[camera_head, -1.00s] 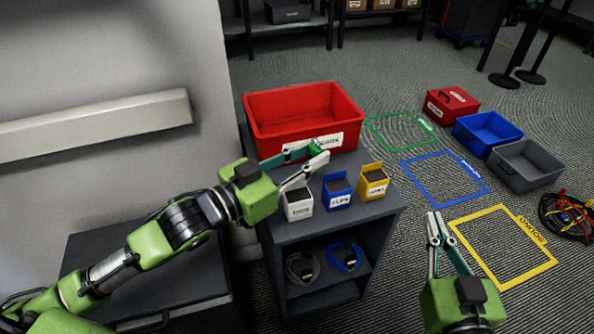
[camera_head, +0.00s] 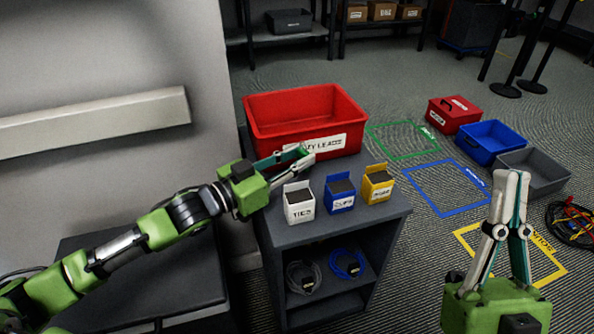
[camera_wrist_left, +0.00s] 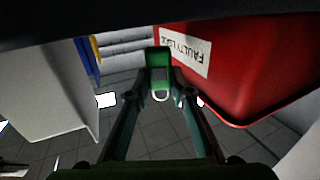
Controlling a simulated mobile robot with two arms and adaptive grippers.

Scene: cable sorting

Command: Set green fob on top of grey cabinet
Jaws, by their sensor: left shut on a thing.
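The green fob (camera_wrist_left: 158,62) is between the fingertips of my left gripper (camera_wrist_left: 160,95) in the left wrist view. In the head view my left gripper (camera_head: 300,157) is shut on it, over the cabinet top and close to the front of the red bin's label. The fob is small there and partly hidden by the fingers. The grey cabinet (camera_head: 375,222) has a dark flat top and open shelves below. My right gripper (camera_head: 512,178) appears shut and empty, pointing up the picture at the lower right, away from the cabinet.
A red bin (camera_head: 262,135) stands at the back of the cabinet top. White (camera_head: 299,209), blue (camera_head: 339,199) and yellow (camera_head: 377,190) small boxes stand along its front. Free top surface shows along the right edge. Coiled cables (camera_head: 347,262) lie on the shelf.

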